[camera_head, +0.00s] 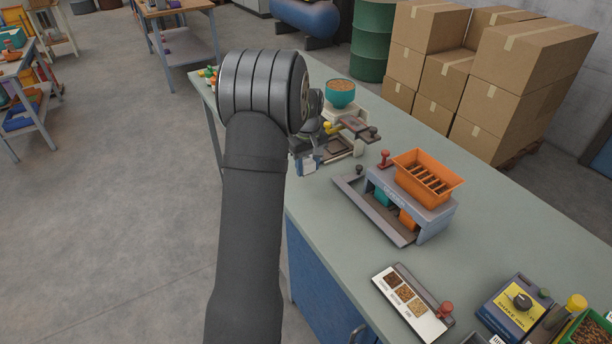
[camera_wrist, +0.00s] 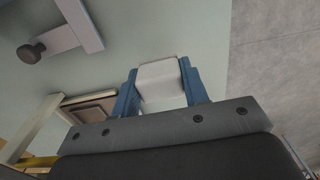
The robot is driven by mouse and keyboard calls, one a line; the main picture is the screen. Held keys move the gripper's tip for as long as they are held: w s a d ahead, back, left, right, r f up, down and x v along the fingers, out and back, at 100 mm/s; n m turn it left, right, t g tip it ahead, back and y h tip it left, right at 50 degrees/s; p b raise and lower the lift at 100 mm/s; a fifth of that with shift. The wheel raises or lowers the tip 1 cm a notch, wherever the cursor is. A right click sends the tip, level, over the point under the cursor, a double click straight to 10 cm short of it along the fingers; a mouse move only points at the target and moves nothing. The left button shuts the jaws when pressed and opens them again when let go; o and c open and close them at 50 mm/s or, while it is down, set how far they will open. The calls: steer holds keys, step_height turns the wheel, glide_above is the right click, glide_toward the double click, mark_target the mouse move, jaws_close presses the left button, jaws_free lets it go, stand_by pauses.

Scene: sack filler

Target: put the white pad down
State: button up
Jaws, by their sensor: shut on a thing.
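The white pad (camera_wrist: 162,84) is between the two blue fingers of my gripper (camera_wrist: 158,70) in the wrist view. My gripper is shut on it and holds it over the grey-green bench top (camera_wrist: 180,25). In the head view my gripper (camera_head: 305,166) is at the left long edge of the bench, largely behind my own arm. The pad cannot be made out clearly there. I cannot tell whether the pad touches the bench.
A pale stand with a brown plate (camera_head: 340,147) is close beside my gripper. A teal bowl of grain (camera_head: 340,91) stands behind it. A grey station with an orange slotted hopper (camera_head: 428,176) stands to the right. Bare bench lies between, and floor lies beyond the edge.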

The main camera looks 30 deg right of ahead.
mark_target(306, 184)
steer(key=shift+w+a+f, duration=0.1)
steer(key=shift+w+f, duration=0.2)
steer(key=shift+f, duration=1.9)
steer(key=shift+f, duration=0.1)
steer(key=o, duration=0.9)
step_height(306, 184, up, 12)
steer(key=shift+r, duration=0.1)
